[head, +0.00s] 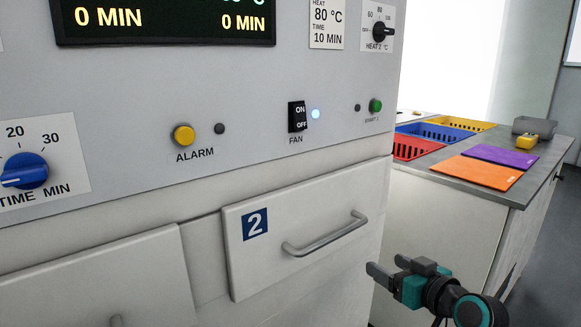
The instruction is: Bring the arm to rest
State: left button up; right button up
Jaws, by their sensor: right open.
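My right gripper (387,267) shows at the lower right, its dark fingers apart and empty. It points left toward the machine front, in front of the white counter side. It appears to the right of the drawer marked 2 (262,262) and its grey bar handle (325,236). I cannot tell the exact gap between them. My left gripper is not in view.
The machine panel has a yellow alarm button (184,136), a fan switch (298,116) and a blue dial (25,170). A counter (520,190) at right holds baskets, an orange mat (477,172) and a purple mat (501,156). Floor shows at far right.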

jog(key=s+a+f+g+h, duration=0.1)
jog(key=s+a+f, duration=0.1)
jog(key=s+f, duration=0.55)
jog(key=s+a+f+m+g+h, duration=0.15)
jog(key=s+f, duration=0.25)
jog(key=s, duration=0.6)
jog(key=s+a+f+g+h, duration=0.1)
jog(key=s+a+f, duration=0.2)
jog(key=s+f, duration=0.45)
pick_arm(q)
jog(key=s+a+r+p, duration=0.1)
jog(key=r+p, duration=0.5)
jog(key=p, duration=0.2)
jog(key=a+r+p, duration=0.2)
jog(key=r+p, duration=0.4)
jog(key=p, duration=0.2)
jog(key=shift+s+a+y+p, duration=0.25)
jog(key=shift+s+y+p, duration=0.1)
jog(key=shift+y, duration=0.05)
pick_arm(e)
jog(key=s+d+r, duration=0.1)
jog(key=r, duration=0.6)
jog(key=s+d+r, duration=0.1)
jog(key=d+r, duration=0.1)
jog(key=r, duration=0.4)
jog(key=shift+d+r+h, duration=0.3)
jog(key=shift+r+h, duration=0.05)
